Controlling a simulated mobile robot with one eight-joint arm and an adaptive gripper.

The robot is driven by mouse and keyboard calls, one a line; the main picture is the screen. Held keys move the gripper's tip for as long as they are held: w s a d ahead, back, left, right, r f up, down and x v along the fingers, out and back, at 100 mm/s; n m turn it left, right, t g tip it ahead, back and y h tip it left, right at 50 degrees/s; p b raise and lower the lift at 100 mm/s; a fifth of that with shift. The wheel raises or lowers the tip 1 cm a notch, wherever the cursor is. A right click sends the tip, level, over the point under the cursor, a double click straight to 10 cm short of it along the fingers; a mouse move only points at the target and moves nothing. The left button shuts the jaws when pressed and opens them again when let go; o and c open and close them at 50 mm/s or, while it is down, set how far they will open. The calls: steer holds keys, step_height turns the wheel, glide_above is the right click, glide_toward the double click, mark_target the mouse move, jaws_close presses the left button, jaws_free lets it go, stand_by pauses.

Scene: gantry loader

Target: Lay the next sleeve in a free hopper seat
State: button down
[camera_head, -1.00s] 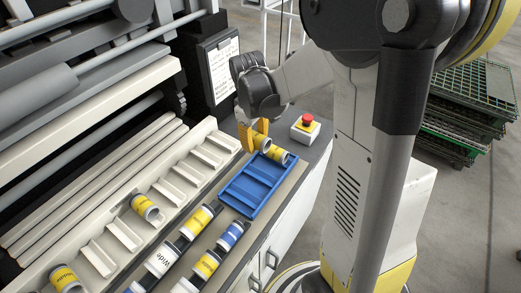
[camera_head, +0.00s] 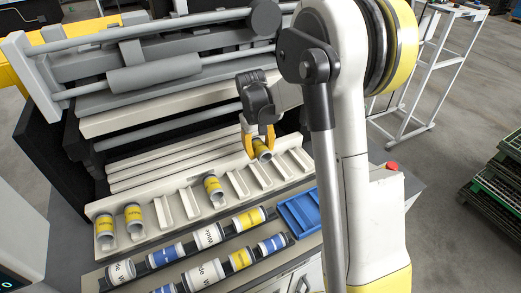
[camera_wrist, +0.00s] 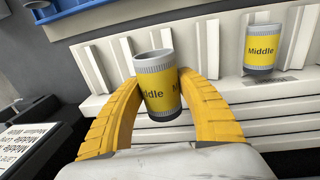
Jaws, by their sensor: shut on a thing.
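My gripper (camera_head: 260,148) is shut on a yellow sleeve (camera_head: 263,155) with grey ends. In the wrist view this sleeve (camera_wrist: 158,90) reads "Middle" and stands between both yellow fingers. It is held over the right part of the pale hopper rack (camera_head: 150,235); I cannot tell whether it touches the rack. Yellow sleeves sit in the rack at its left end (camera_head: 104,227), beside that (camera_head: 134,217) and near the middle (camera_head: 213,188). The middle one also shows in the wrist view (camera_wrist: 262,50). Empty seats show between them (camera_head: 163,210) and to the right (camera_head: 238,184).
In front of the rack, rows of white, blue and yellow sleeves (camera_head: 208,236) lie on the bench. A blue tray (camera_head: 300,213) is at the right, partly behind my arm. A red button (camera_head: 392,165) is further right. Grey machine rollers (camera_head: 155,73) stand behind the rack.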

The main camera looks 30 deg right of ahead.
step_height(320, 180, down, 9)
steer(key=b, duration=0.6)
steer(key=c, duration=0.7)
jaws_free()
steer(key=shift+c, duration=0.2)
steer(key=r, duration=0.7)
steer(key=a+r, duration=0.1)
steer(key=r, duration=0.3)
steer(key=shift+a+r, duration=0.1)
steer(key=shift+r, duration=0.2)
step_height(320, 180, up, 7)
steer(key=p, duration=0.5)
glide_above(261, 174)
steer(key=a, duration=0.2)
steer(key=shift+w+d+f, duration=0.1)
steer(key=shift+d+f, duration=0.1)
steer(key=shift+f, duration=0.1)
